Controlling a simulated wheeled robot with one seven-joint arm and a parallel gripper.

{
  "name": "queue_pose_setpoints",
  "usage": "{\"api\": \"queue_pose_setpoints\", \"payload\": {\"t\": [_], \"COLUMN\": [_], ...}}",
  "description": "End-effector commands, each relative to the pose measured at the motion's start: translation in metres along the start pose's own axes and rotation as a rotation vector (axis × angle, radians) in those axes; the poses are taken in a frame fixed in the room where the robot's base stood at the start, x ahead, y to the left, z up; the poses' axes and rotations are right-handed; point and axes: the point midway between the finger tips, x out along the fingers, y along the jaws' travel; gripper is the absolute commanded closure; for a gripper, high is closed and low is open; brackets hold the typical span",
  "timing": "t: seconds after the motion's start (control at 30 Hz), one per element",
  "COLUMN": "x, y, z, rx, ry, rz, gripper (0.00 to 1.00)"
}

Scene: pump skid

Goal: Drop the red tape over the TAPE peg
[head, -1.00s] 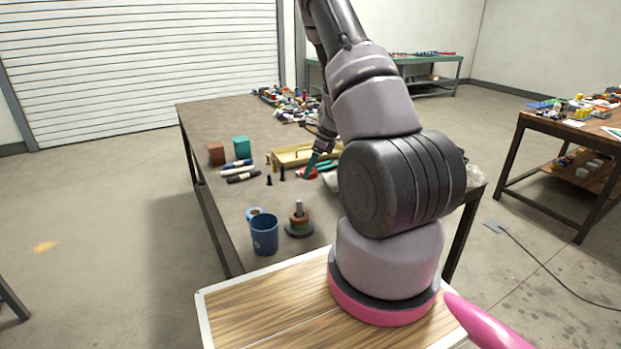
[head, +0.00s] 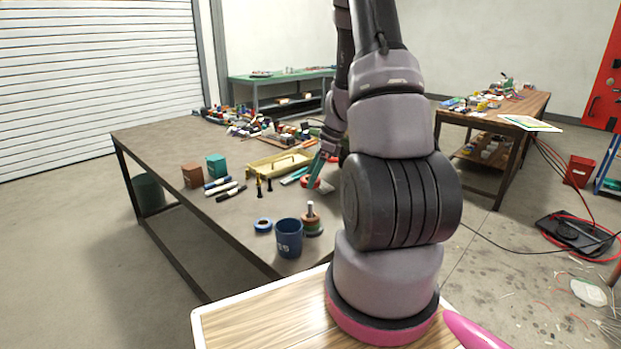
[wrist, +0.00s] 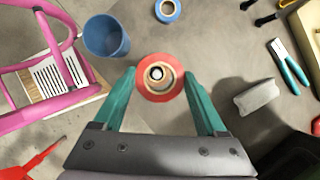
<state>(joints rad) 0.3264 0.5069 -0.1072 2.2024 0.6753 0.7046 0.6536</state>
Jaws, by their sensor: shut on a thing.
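My gripper (wrist: 159,95) is shut on the red tape (wrist: 160,97), a ring held flat between its two teal fingertips. In the head view my gripper (head: 318,172) and the red tape (head: 309,183) show above the table, beyond the peg. The peg (head: 310,208) stands upright with brown and green rings stacked around its lower part. In the wrist view the peg's pale top (wrist: 157,73) shows through the hole of the red tape, with a brownish ring below. The height gap is hard to judge. No TAPE label is readable.
Markers, two black pegs and a yellow tray (head: 281,163) lie farther back. Pliers (wrist: 287,66) and a grey block (wrist: 257,97) lie right in the wrist view.

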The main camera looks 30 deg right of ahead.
Motion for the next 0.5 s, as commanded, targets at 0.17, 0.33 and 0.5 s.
{"api": "queue_pose_setpoints", "payload": {"t": [0.17, 0.33, 0.5], "x": [0.005, 0.019, 0.032], "y": [0.001, 0.001, 0.001], "z": [-0.003, -0.009, -0.014], "rx": [-0.006, -0.004, -0.004], "ry": [0.001, 0.001, 0.001], "rz": [0.002, 0.003, 0.002], "gripper": [0.70, 0.70, 0.70]}}
